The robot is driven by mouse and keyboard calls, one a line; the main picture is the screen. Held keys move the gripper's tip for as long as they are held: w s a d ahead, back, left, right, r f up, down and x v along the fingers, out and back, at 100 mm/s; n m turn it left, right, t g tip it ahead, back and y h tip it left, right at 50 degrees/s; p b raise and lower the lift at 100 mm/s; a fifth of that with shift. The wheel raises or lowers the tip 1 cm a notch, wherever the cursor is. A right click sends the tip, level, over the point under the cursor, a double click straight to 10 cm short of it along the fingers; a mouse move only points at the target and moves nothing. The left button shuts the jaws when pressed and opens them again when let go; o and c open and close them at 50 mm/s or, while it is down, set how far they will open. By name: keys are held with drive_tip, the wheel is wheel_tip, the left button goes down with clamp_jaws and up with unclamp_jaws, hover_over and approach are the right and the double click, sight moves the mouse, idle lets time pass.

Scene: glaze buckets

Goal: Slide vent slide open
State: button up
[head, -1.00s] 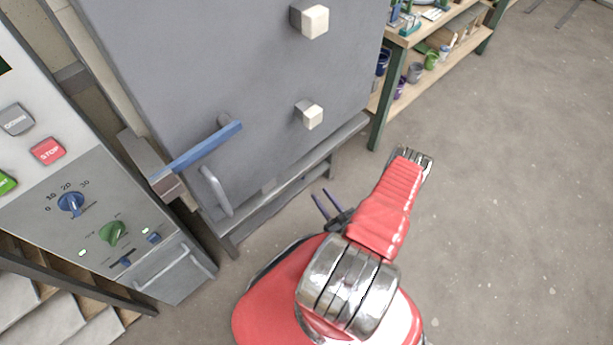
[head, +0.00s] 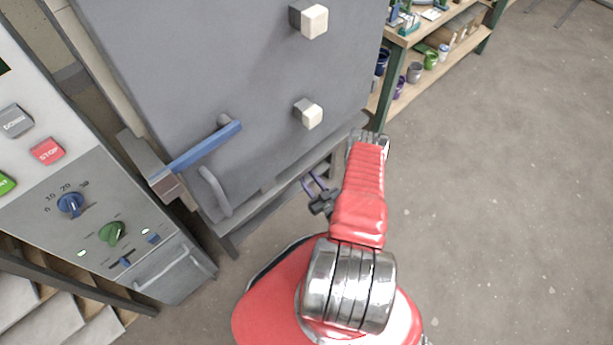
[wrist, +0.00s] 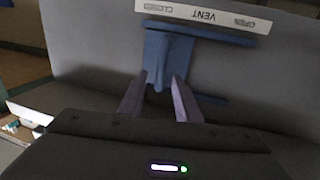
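In the wrist view, the vent slide (wrist: 168,58) is a blue piece with a tab, sitting under the "CLOSED" end of a white label (wrist: 202,14) that reads upside down, with "VENT" in the middle and "OPEN" at the right. In the head view my gripper (head: 315,182) is beside the lower edge of the grey kiln (head: 240,70), and the vent slide cannot be made out there.
A blue-and-grey door handle (head: 203,148) and a grey bar handle (head: 215,192) stick out from the kiln. A control panel (head: 95,200) stands at the left. A shelf with pots (head: 415,70) is at the back right. The floor at the right is clear.

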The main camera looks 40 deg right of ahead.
drive_tip(key=shift+w+d, duration=0.1)
drive_tip(key=shift+w, duration=0.45)
drive_tip(key=shift+c, duration=0.5)
clamp_jaws()
